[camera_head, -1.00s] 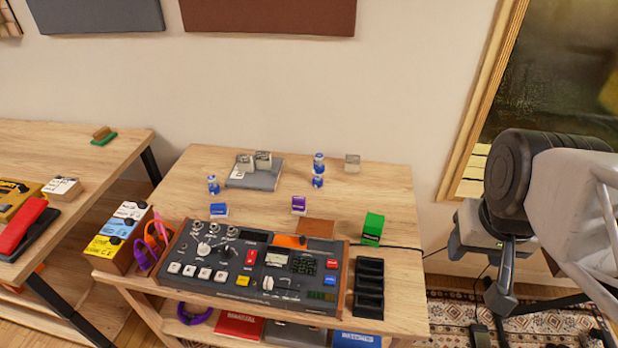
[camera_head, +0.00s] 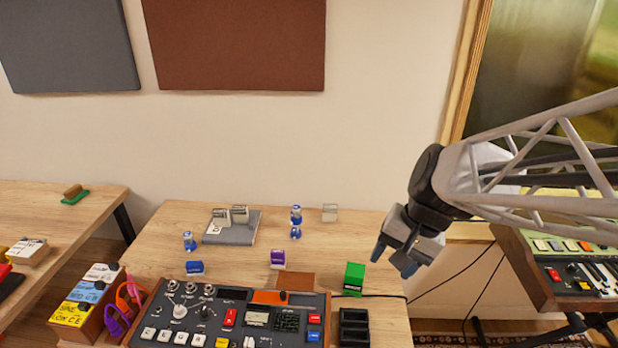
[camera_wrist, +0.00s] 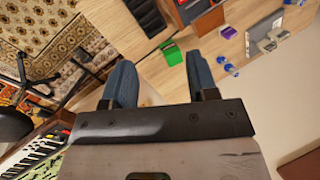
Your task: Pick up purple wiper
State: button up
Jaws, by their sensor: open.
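The purple wiper (camera_head: 278,259) is a small block with a purple top and a paler lower part. It sits on the wooden table (camera_head: 150,240) behind the control panel in the head view. A blue block (camera_head: 195,267) of similar shape is to its left and a green block (camera_head: 354,279) to its right. My gripper (camera_head: 392,262) is open and empty, above and right of the green block in the picture. In the wrist view its two blue fingers (camera_wrist: 160,68) are apart with nothing between them.
The control panel (camera_head: 225,318) fills the table front, with a black tray (camera_head: 354,328) at its right. A grey slab (camera_head: 232,228) bearing pale blocks, and blue-and-white pieces (camera_head: 296,220), stand behind the wiper. A keyboard (camera_head: 575,262) stands right.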

jog(key=w+a+f+m+g+y, duration=0.1)
jog(key=w+a+f+m+y, duration=0.15)
jog(key=w+a, duration=0.2)
jog(key=w+a+f+m+g+y, duration=0.1)
jog(key=w+a+f, duration=0.25)
jog(key=w, duration=0.25)
jog(key=m+y, duration=0.5)
jog(key=m, duration=0.2)
send_near(284, 255)
jog(key=s+r, duration=0.6)
jog(key=w+a+f+m, duration=0.1)
jog(key=f, duration=0.2)
jog(key=w+a+f+m+t+y, duration=0.1)
jog(key=w+f, duration=0.1)
jog(key=f, duration=0.1)
jog(key=w+a+f+m+t, duration=0.1)
jog(key=w+f+m, duration=0.1)
jog(key=f, duration=0.1)
jog(key=shift+w+a+f, duration=0.15)
jog(key=shift+w+a, duration=0.05)
jog(key=shift+a, duration=0.2)
jog(key=shift+x, duration=1.3)
jog(key=shift+x, duration=2.6)
